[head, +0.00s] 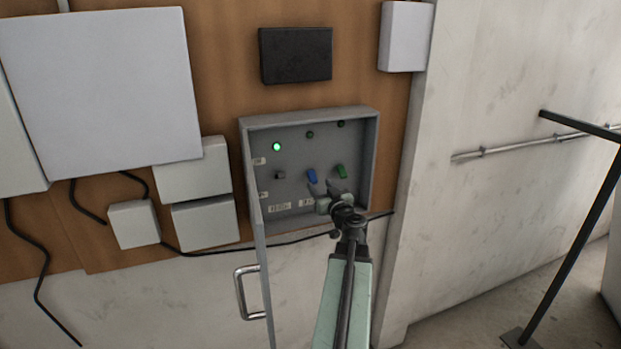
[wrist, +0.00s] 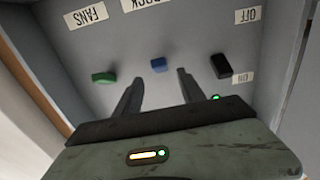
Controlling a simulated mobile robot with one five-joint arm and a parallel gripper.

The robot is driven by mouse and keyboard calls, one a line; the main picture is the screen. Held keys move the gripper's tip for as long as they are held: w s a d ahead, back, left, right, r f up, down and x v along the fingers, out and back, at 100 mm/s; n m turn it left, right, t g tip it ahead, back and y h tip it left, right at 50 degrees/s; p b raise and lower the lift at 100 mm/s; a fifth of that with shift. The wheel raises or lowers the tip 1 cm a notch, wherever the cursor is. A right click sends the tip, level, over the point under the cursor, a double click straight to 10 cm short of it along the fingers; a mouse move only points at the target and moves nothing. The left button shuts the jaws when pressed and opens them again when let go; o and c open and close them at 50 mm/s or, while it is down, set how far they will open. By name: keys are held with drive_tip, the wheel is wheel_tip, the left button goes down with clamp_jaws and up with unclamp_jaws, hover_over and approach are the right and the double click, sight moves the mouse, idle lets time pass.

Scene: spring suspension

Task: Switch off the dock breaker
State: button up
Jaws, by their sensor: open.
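The open grey breaker box (head: 309,114) holds a row of three switches. The blue switch (head: 311,176) is in the middle, with a dark lamp above it. In the wrist view the blue switch (wrist: 158,64) lines up with a partly cut-off label (wrist: 146,4) ending in "OCK". My gripper (head: 325,187) is open and empty in front of the box's lower middle. In the wrist view its fingertips (wrist: 159,76) are spread to either side of the blue switch. I cannot tell whether they touch it.
The black switch (wrist: 221,66) and green switch (wrist: 104,78), labelled FANS, flank the blue one. A lit green lamp (head: 277,146) is above the black switch. ON and OFF labels (wrist: 247,15) are at one side. The box walls and a door handle (head: 241,292) are close.

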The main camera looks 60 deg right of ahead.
sight(315, 183)
drive_tip(key=x, duration=0.5)
drive_tip(key=shift+s+d, duration=0.1)
drive_tip(key=shift+w+d, duration=0.2)
drive_tip(key=shift+w, duration=0.25)
drive_tip(key=shift+a, duration=0.1)
drive_tip(key=shift+c, duration=0.4)
clamp_jaws()
drive_tip(key=f+b, duration=0.1)
drive_tip(key=b, duration=0.2)
drive_tip(key=shift+f+t+h, duration=0.2)
drive_tip(key=shift+t+h, duration=0.1)
drive_tip(key=shift+t, duration=0.1)
drive_tip(key=t+b, duration=0.1)
drive_tip(key=b, duration=0.2)
drive_tip(key=shift+f+h, duration=0.15)
drive_tip(key=shift+h, duration=0.25)
drive_tip(key=shift+r+b, duration=0.25)
drive_tip(key=shift+b, duration=0.35)
drive_tip(key=shift+r, duration=0.15)
